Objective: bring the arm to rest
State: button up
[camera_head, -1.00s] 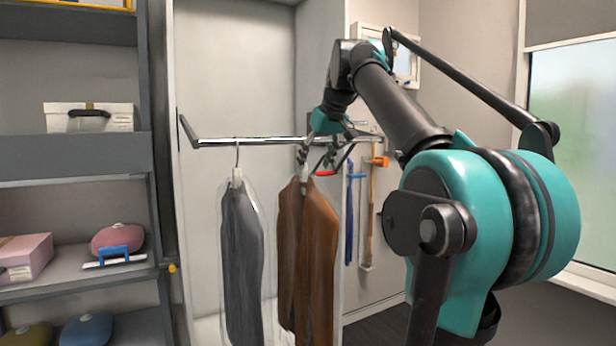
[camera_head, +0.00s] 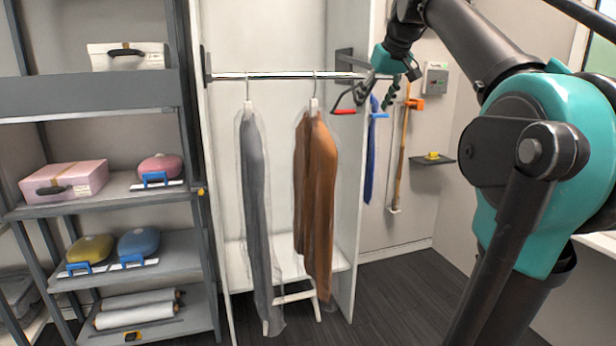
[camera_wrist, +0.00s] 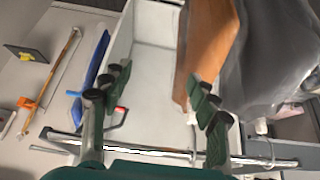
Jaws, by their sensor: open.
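My gripper (camera_head: 372,94) is open and empty, at the right end of the garment rail (camera_head: 275,75), to the right of the hung garments. In the wrist view its two green fingers stand wide apart, with an empty gap (camera_wrist: 160,92) between them. A brown garment (camera_head: 320,190) in a clear cover hangs from the rail by a hook; it also shows in the wrist view (camera_wrist: 208,45), beside the right finger. A grey garment (camera_head: 254,190) in a clear cover hangs to its left. My arm reaches in from the right, bent at the elbow.
A shelf unit (camera_head: 108,202) with boxes and coloured cases stands at the left. A blue item (camera_head: 371,160) and a wooden-handled tool (camera_head: 400,155) hang on the right. A small dark wall shelf (camera_head: 432,160) is beyond them. The dark floor (camera_head: 400,290) is clear.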

jog(key=s+f+m+h, duration=0.1)
jog(key=s+f, duration=0.1)
jog(key=f, duration=1.3)
jog(key=s+f+m, duration=0.1)
jog(key=s+f, duration=0.2)
jog(key=f, duration=1.1)
jog(key=s+d+f+g, duration=0.1)
jog(key=s+f, duration=0.8)
jog(key=f, duration=0.3)
jog(key=s+d+f+m+h, duration=0.1)
jog(key=s+f, duration=0.8)
jog(key=f, duration=0.2)
jog(key=shift+s+f+m+g, duration=0.3)
jog(key=shift+s+f+g, duration=0.05)
jog(key=shift+f+g, duration=0.05)
